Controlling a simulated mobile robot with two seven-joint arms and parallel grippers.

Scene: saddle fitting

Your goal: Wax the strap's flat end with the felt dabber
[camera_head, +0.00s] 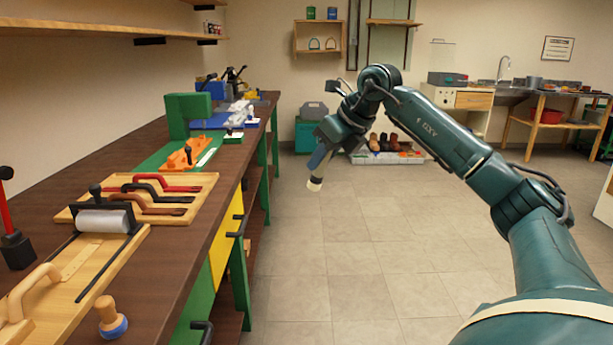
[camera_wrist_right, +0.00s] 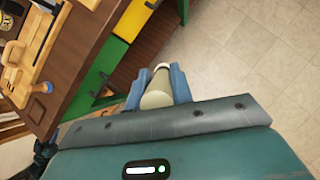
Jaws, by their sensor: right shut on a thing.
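My right gripper (camera_head: 318,170) hangs over open floor, to the right of the bench. It is shut on a cream-tipped cylinder, which looks like the felt dabber (camera_head: 315,185). In the right wrist view the cream piece (camera_wrist_right: 158,88) sits between the blue fingers. A tan strap (camera_head: 80,262) lies on a wooden board at the front left of the bench, its loop towards the front and its flat end towards a pale roller. The dabber is well apart from the strap. My left gripper is not in view.
A wooden knob with a blue base (camera_head: 110,318) stands near the bench edge. A pale roller (camera_head: 103,221) in a black frame stands by the strap. Behind it a tray (camera_head: 68,215) holds red, black and brown straps. Black handles (camera_head: 238,227) stick out from the bench front.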

